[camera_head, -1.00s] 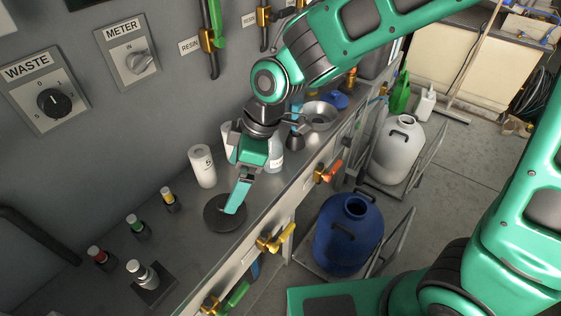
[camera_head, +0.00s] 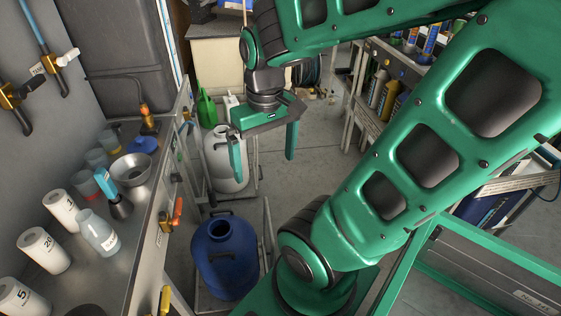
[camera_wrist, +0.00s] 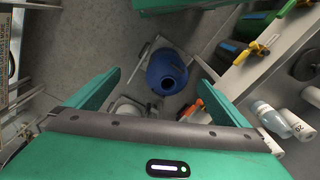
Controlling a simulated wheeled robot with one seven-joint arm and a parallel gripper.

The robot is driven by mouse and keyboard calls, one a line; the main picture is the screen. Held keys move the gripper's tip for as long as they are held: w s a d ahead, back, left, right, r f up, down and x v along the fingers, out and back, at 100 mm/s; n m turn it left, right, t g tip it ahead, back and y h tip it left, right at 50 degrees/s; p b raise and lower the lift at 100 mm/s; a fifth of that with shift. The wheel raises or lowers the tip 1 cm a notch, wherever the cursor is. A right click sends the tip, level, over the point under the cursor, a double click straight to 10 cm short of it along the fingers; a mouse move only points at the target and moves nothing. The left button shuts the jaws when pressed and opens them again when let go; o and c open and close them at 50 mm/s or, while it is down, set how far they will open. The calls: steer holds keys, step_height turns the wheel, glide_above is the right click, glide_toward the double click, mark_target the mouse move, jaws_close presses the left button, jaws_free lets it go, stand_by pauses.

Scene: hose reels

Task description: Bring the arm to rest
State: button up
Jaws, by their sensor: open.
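My gripper (camera_head: 264,155) hangs over the aisle to the right of the metal bench, its fingers pointing down. Its two green fingers are spread wide with nothing between them. In the wrist view the open fingers (camera_wrist: 162,92) frame the floor and a blue drum (camera_wrist: 167,72) below. The green arm bends in from the right in the head view and covers part of the room.
The bench (camera_head: 134,215) at left carries white cylinders, a clear bottle (camera_head: 97,232) and a metal funnel bowl (camera_head: 133,171). The blue drum (camera_head: 224,256) and a white drum (camera_head: 222,165) stand beside it. Shelves (camera_head: 352,95) stand at right. Grey floor lies between.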

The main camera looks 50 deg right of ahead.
steer(key=s+d+m, duration=0.1)
steer(key=s+m, duration=0.1)
steer(key=s, duration=0.1)
steer(key=s+d+m, duration=0.1)
steer(key=s, duration=0.1)
steer(key=shift+s+d+r+g, duration=0.1)
steer(key=shift+s+d+g, duration=0.1)
steer(key=shift+d+g, duration=0.1)
stand_by(0.9)
